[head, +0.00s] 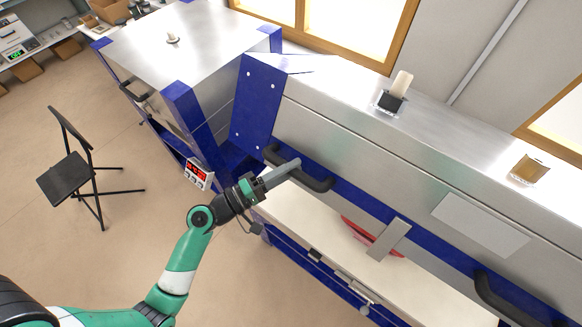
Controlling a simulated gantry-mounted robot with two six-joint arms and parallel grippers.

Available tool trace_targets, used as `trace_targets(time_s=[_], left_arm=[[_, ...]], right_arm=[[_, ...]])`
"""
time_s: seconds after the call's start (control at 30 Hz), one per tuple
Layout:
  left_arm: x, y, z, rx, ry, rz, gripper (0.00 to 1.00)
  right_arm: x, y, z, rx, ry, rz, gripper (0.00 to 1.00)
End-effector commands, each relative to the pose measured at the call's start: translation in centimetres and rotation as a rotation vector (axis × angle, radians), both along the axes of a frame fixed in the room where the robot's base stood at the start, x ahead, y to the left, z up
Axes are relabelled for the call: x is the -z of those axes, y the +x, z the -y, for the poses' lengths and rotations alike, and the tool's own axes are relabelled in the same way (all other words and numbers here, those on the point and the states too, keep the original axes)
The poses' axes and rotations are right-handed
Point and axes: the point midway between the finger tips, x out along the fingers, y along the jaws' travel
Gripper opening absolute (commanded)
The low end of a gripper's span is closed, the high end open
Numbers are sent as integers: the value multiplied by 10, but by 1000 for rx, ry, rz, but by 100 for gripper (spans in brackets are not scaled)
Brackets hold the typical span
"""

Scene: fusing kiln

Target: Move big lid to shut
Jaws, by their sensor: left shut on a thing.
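The big lid (400,170) is the long silver cover of the kiln at the right, with a blue lower edge. It stands raised, with a gap between its lower edge and the pale kiln bed (300,218). Two black bar handles are on its front: a near-left handle (318,184) and a right handle (497,300). My left gripper (290,167) is shut on the left handle, its fingers covering part of the bar. My right gripper is not in view.
A red dish (358,229) lies on the bed, partly behind a grey plate (390,240). A candle (400,84) and a small amber block (528,170) stand on the lid's top. A smaller kiln (180,45) and a black chair (70,175) are to the left.

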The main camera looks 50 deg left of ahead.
Motion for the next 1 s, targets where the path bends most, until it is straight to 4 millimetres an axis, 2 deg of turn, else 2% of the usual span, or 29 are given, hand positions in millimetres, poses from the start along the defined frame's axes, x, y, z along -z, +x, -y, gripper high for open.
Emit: trace_targets(time_s=[0.03, 0.07, 1.0], left_arm=[[0, 0, 0, 0, 0, 0, 4], [0, 0, 0, 0, 0, 0, 0], [0, 0, 0, 1, 0, 1, 0]], right_arm=[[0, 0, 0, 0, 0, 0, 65], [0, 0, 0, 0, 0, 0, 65], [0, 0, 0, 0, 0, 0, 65]])
